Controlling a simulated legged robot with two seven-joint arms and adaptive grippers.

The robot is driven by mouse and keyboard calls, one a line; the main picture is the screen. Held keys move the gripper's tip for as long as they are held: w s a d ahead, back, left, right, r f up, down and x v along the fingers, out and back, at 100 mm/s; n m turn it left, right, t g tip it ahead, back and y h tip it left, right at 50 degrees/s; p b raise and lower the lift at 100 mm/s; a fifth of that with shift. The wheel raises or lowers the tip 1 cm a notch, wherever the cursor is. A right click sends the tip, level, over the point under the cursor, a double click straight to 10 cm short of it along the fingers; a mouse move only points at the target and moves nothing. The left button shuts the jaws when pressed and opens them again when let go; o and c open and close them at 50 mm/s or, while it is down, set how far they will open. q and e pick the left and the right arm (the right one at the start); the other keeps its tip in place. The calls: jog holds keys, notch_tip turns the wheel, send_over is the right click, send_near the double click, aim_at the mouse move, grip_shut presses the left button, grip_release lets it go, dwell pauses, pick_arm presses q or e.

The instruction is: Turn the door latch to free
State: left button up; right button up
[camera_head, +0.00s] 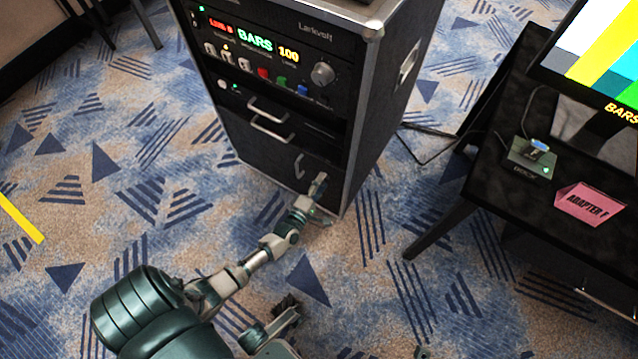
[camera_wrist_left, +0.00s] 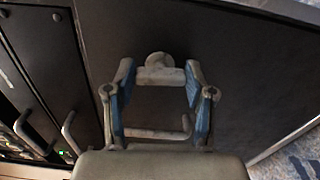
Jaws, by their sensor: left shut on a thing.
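My left gripper (camera_head: 319,189) is at the lower front of the black equipment rack, near the right edge of its door. In the left wrist view its two blue-grey fingers (camera_wrist_left: 160,72) stand on either side of the latch (camera_wrist_left: 158,75), a pale bar with a rounded knob behind it. The bar lies crosswise between the fingertips, and the gripper is shut on it. The latch is largely hidden by the gripper in the head view. A pale door handle (camera_head: 299,166) sits left of the gripper; in the left wrist view a bar handle (camera_wrist_left: 160,133) shows between the fingers, nearer the palm.
The rack (camera_head: 385,110) has a lit panel reading BARS 100 and two drawer handles (camera_head: 268,122) above the door. A dark table (camera_head: 480,150) at right holds a monitor (camera_head: 590,60), a small box (camera_head: 530,157) and a pink ADAPTER card (camera_head: 588,203). Patterned carpet (camera_head: 380,310) is open around the rack.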

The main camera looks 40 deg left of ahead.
pick_arm(q)
jog(key=shift+d+f+m, duration=0.2)
jog(key=shift+m, duration=0.3)
jog(key=shift+f, duration=0.1)
jog(key=o, duration=1.2)
jog(key=shift+c, duration=0.2)
jog(key=shift+s, duration=0.1)
